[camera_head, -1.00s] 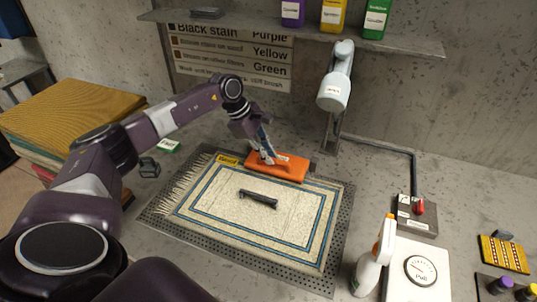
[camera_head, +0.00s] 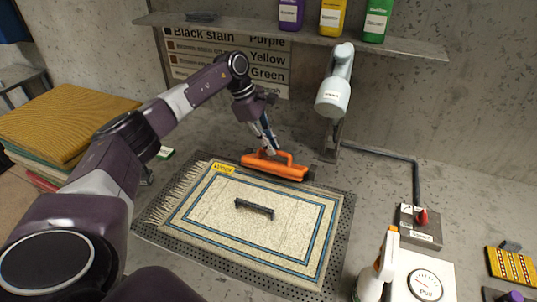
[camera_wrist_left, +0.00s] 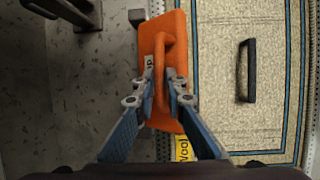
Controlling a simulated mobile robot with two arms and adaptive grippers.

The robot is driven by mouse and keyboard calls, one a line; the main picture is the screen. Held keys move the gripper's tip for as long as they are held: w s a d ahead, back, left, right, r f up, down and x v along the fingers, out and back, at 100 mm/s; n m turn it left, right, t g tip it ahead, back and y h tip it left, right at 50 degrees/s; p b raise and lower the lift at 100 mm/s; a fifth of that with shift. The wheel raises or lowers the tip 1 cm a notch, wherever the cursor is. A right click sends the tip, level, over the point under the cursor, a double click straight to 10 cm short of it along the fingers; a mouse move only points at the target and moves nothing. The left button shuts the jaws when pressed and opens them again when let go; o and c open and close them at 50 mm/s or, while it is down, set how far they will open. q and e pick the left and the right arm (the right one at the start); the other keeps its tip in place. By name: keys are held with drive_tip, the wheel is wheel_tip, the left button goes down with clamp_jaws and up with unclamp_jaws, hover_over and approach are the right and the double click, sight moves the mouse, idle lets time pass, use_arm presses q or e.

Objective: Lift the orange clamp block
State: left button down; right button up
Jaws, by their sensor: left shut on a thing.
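The orange clamp block (camera_head: 285,170) is at the far edge of the rug in the head view, with a loop handle on top. My left gripper (camera_head: 264,151) is shut on that handle. The left wrist view shows the block (camera_wrist_left: 146,38) upright in the picture, with the fingers (camera_wrist_left: 161,92) on both sides of its handle. In the head view the block's near face shows and it seems raised a little; I cannot tell whether its underside is clear of the rug. My right gripper is not in view.
The cream rug (camera_head: 225,215) with blue borders lies on a perforated mat (camera_head: 340,240). A dark handle (camera_head: 254,208) lies on it. A lamp-like grey nozzle (camera_head: 335,92) stands right of the block. A spray bottle (camera_head: 375,270) and dial gauge (camera_head: 425,284) are front right.

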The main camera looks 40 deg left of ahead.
use_arm(q)
drive_tip(key=w, duration=0.1)
drive_tip(key=b, duration=0.1)
drive_tip(key=w, duration=0.1)
drive_tip(key=shift+w+a, duration=0.25)
drive_tip(key=shift+w, duration=0.1)
drive_tip(key=shift+w+a+f+b, duration=0.1)
drive_tip(key=shift+w+a+b, duration=0.15)
drive_tip(key=shift+w+b, duration=0.55)
drive_tip(key=shift+w+a+b, duration=0.2)
drive_tip(key=shift+w+b, duration=0.35)
drive_tip(key=shift+w, duration=0.3)
